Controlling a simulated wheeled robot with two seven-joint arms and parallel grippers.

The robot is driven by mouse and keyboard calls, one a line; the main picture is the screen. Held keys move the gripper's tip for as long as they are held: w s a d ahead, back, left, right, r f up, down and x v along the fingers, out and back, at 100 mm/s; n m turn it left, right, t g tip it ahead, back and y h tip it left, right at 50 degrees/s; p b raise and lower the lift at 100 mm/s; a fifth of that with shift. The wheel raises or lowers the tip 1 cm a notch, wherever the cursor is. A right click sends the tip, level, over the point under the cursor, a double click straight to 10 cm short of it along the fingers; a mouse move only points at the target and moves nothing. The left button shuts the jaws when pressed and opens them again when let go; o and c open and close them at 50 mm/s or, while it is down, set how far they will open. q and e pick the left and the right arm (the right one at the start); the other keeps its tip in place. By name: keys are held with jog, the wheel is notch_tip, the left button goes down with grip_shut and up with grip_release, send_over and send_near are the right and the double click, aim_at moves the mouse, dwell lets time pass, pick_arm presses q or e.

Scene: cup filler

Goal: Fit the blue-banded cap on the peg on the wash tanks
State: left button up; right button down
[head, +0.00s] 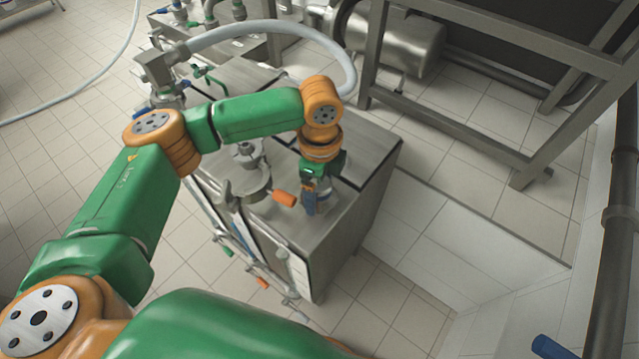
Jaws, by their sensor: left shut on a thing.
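My left gripper (313,190) points down over the near right part of the steel wash tanks' top (350,165). It is shut on a small grey piece with blue on it, the blue-banded cap (310,204), which is partly covered by the fingers. The cap is at or just above the tank top; I cannot tell whether it touches. The peg cannot be made out; the gripper and arm cover part of the tank top. My right gripper is not in view.
A round lid fitting (248,185) and an orange handle (284,198) stand close left of the gripper. A pale hose (270,27) arches behind my arm. A steel frame (450,125) stands at the right. The tank top right of the gripper is clear.

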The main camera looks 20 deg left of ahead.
pick_arm(q)
jog(key=shift+f, duration=0.2)
jog(key=o, duration=1.4)
notch_tip(320, 180, up, 7)
jog(key=shift+f+b, duration=0.1)
jog(key=shift+b, duration=0.3)
jog(key=shift+d+r, duration=0.1)
jog(key=shift+r, duration=0.35)
notch_tip(320, 180, up, 5)
jog(key=p, duration=0.7)
jog(key=shift+f, duration=0.25)
jog(key=shift+f, duration=0.1)
